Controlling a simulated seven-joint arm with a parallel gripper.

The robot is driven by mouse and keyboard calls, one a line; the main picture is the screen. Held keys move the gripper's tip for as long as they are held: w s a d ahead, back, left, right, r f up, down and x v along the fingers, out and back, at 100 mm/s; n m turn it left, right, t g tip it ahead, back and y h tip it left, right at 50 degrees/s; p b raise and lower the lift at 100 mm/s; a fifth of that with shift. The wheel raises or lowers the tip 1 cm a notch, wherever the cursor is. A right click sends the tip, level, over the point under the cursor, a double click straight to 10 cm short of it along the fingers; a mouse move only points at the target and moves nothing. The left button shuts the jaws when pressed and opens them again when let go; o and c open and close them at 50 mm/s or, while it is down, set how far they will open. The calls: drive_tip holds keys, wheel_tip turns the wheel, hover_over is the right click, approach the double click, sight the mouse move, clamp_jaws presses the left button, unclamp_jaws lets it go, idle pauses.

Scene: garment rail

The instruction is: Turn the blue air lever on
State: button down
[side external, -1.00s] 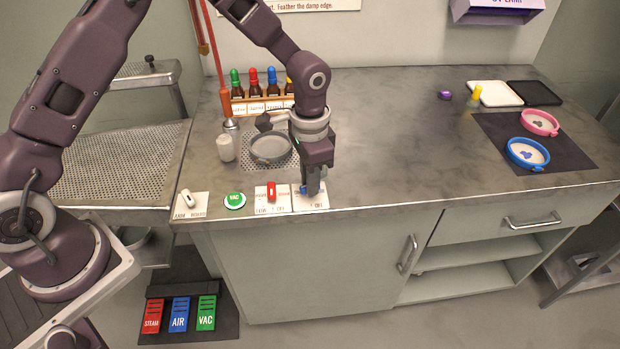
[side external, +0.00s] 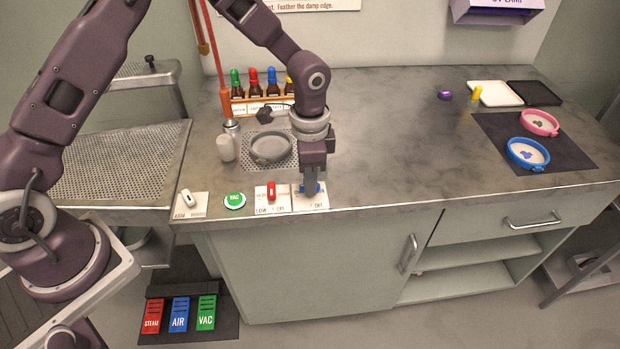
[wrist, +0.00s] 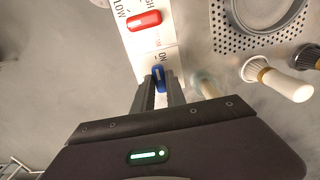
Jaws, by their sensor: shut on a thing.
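The blue air lever (side external: 318,187) sits on a white plate (side external: 318,205) near the counter's front edge. My gripper (side external: 311,192) is down at the plate and mostly covers the lever in the side view. In the wrist view the blue lever (wrist: 159,78) shows at the ends of my fingers (wrist: 160,92), which are shut on it. The "ON" label (wrist: 164,57) shows just beyond the lever. Part of the lever between the fingers is hidden.

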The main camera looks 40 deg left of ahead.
drive_tip(key=c, duration=1.4)
unclamp_jaws()
drive_tip(key=shift+o, duration=0.2)
wheel_tip(320, 180, up, 7)
drive_tip(key=shift+r, duration=0.1)
drive_tip(key=shift+r, duration=0.1)
drive_tip(key=s+a+r+n+t, duration=0.1)
drive_tip(key=s+a+r+n, duration=0.15)
drive_tip(key=s+r, duration=0.4)
drive_tip(key=s+a+r+n+t, duration=0.2)
drive_tip(key=s+a+r, duration=0.15)
drive_tip(key=r, duration=0.55)
drive_tip(key=s+a+r+n+t, duration=0.1)
drive_tip(key=s+n, duration=0.1)
drive_tip(key=s, duration=0.6)
drive_tip(key=s+a+n+t, duration=0.1)
drive_tip(key=s+n, duration=0.1)
drive_tip(key=s, duration=0.6)
drive_tip(key=shift+s+a+r+n+t, duration=0.2)
drive_tip(key=shift+a+r+n+t, duration=0.1)
drive_tip(key=shift+r+n, duration=0.1)
